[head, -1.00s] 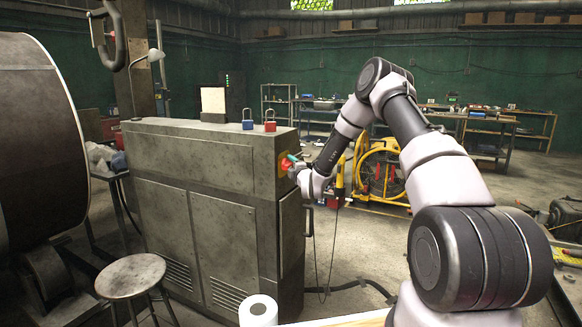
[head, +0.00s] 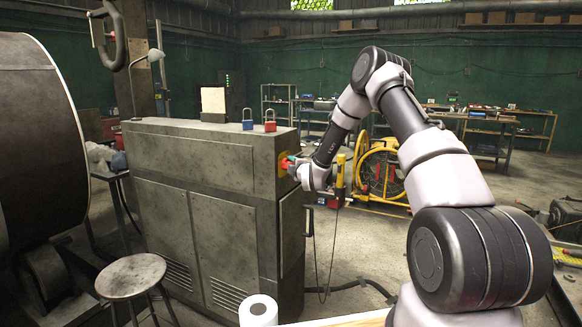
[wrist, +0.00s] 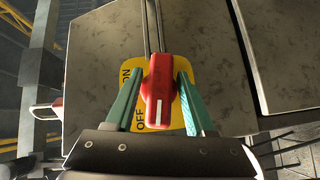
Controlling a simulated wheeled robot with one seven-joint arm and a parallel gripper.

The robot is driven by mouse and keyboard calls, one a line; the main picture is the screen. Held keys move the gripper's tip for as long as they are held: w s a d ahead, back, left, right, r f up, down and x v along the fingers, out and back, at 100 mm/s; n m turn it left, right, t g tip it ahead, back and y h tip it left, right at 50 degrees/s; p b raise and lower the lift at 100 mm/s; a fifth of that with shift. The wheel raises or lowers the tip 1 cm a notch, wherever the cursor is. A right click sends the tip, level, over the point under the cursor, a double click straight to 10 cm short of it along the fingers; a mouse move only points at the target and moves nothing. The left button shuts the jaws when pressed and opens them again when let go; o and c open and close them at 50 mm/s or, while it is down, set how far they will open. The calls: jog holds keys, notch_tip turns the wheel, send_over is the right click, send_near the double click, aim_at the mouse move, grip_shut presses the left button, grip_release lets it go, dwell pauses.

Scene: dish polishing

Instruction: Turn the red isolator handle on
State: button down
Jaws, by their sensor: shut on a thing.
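The red isolator handle (wrist: 159,88) sits on a yellow plate (wrist: 192,66) on the end face of the grey cabinet; in the head view the handle (head: 284,163) is small and partly hidden by my gripper. My gripper (wrist: 160,76) has its two green fingers on either side of the handle and is shut on it. The handle's white line points down in the wrist view, close to the printed OFF. The printed ON is at the plate's upper left, partly covered by the left finger.
The grey cabinet (head: 205,195) carries a blue padlock (head: 248,119) and a red padlock (head: 270,121) on top. A stool (head: 131,276) and a white roll (head: 258,310) stand in front. A yellow wheeled frame (head: 380,172) is behind my arm.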

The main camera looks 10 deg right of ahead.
jog(key=m+g, duration=0.2)
jog(key=g, duration=0.1)
jog(key=shift+m+y, duration=0.3)
jog(key=m+g+y, duration=0.1)
jog(key=m+g, duration=0.1)
jog(key=g, duration=0.1)
jog(key=shift+w+d, duration=0.1)
jog(key=shift+d, duration=0.1)
jog(key=m+g+y, duration=0.1)
jog(key=g, duration=0.1)
jog(key=shift+a+m+g+y, duration=0.1)
jog(key=shift+m+g+y, duration=0.2)
jog(key=shift+m+g, duration=0.1)
jog(key=shift+r+m+g+y, duration=0.1)
jog(key=shift+m+g+y, duration=0.5)
jog(key=shift+g, duration=0.4)
jog(key=shift+a, duration=0.1)
jog(key=c, duration=0.6)
grip_release()
